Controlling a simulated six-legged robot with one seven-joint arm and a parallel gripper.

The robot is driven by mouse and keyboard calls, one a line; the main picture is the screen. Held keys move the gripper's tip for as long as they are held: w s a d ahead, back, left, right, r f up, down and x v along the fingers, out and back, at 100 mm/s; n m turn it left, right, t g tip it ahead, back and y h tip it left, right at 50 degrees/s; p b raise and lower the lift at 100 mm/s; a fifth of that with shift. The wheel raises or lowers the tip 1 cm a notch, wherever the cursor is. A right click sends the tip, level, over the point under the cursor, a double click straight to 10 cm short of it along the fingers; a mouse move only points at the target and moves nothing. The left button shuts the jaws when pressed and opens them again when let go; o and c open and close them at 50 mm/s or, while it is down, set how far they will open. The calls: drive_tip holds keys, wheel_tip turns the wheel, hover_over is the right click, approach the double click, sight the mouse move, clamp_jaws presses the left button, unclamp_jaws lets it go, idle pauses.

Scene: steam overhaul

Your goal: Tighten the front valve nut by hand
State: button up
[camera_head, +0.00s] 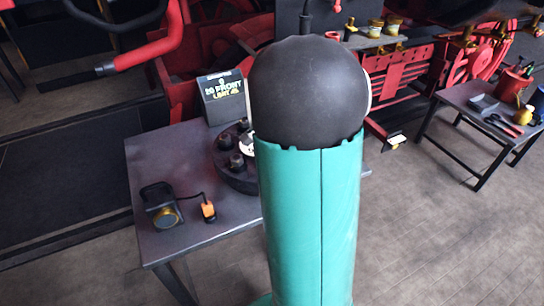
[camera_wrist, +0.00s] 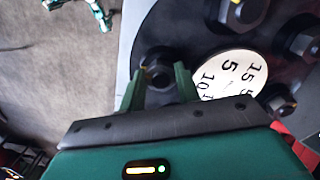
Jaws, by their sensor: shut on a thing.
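My gripper (camera_wrist: 157,82) shows in the wrist view, its two green fingers shut on a dark hex nut (camera_wrist: 158,62), one on each side. The nut sits near the rim of a round black valve plate (camera_wrist: 190,35). A cream dial (camera_wrist: 229,74) with numbers such as 5, 10 and 15 lies on the plate, right of the gripped nut. Several other nuts stand around the dial. In the head view, the valve plate (camera_head: 228,172) is on a dark table, partly hidden behind my teal arm. My gripper is hidden there.
A second table with tools (camera_head: 460,100) stands at right. Red machinery stands behind.

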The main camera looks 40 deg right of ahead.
drive_tip(key=o, duration=1)
wheel_tip(320, 180, up, 14)
drive_tip(key=shift+f, duration=0.1)
idle(0.4)
drive_tip(key=s+a+n+t, duration=0.2)
drive_tip(key=a+n, duration=0.3)
drive_tip(key=a, duration=0.4)
drive_tip(key=s+a+n+t, duration=0.1)
drive_tip(key=s+a+n, duration=0.4)
drive_tip(key=a, duration=0.3)
drive_tip(key=s+a+n+t, duration=0.2)
drive_tip(key=s+a+n, duration=0.2)
drive_tip(key=a, duration=0.5)
drive_tip(key=shift+a+n+t, duration=0.3)
drive_tip(key=shift+a+n, duration=0.05)
drive_tip(key=shift+n, duration=0.35)
